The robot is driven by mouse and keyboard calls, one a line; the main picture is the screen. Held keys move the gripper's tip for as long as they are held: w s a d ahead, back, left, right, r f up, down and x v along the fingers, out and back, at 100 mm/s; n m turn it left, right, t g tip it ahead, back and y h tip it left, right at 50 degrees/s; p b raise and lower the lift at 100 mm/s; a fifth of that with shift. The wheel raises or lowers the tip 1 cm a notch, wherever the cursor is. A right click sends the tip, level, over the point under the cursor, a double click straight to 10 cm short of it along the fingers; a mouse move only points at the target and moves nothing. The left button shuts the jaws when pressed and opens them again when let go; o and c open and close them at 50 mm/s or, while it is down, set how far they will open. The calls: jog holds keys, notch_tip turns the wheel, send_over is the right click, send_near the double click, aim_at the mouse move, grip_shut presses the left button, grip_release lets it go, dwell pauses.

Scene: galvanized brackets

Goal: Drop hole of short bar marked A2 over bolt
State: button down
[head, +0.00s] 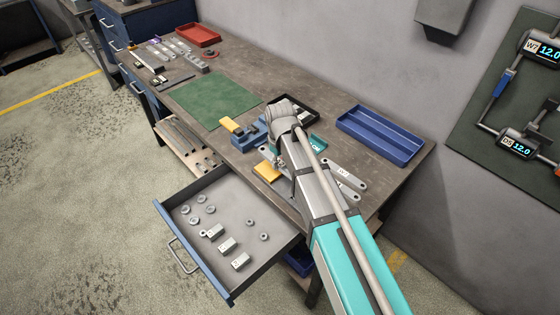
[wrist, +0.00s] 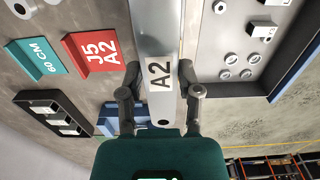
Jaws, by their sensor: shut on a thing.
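The bar marked A2 (wrist: 157,60) is a flat grey metal strip with a white label, seen in the wrist view. My gripper (wrist: 160,92) is shut on it, one dark finger on each long side near the label. One round hole (wrist: 165,122) shows at the bar's near end, close to my gripper's body. The bar runs out of the top of the wrist view, so its far end is hidden there. In the head view my arm covers the gripper and most of the bar. I cannot make out the bolt in either view.
A blue fixture (head: 249,137) with a yellow piece stands beside my arm. Loose bars (head: 347,176) lie right of it. An open drawer (head: 258,195) holds washers and blocks. A blue tray (head: 381,137) is at the right. The green mat (head: 213,97) is clear.

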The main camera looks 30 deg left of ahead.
jog(key=shift+f+b, duration=1.45)
jog(key=shift+f, duration=0.2)
jog(key=shift+f+b, duration=2.05)
dwell(0.3)
dwell(0.3)
jog(key=shift+c, duration=1)
grip_release()
jog(key=shift+r, duration=0.15)
notch_tip(320, 180, up, 8)
jog(key=p, duration=0.8)
jog(key=shift+r+p, duration=0.1)
jog(key=shift+p, duration=0.2)
jog(key=w+d, duration=0.5)
jog(key=d, duration=0.7)
jog(key=w+d, duration=0.6)
jog(key=d, duration=0.6)
jog(key=shift+r+n+p, duration=0.4)
jog(key=shift+r, duration=0.05)
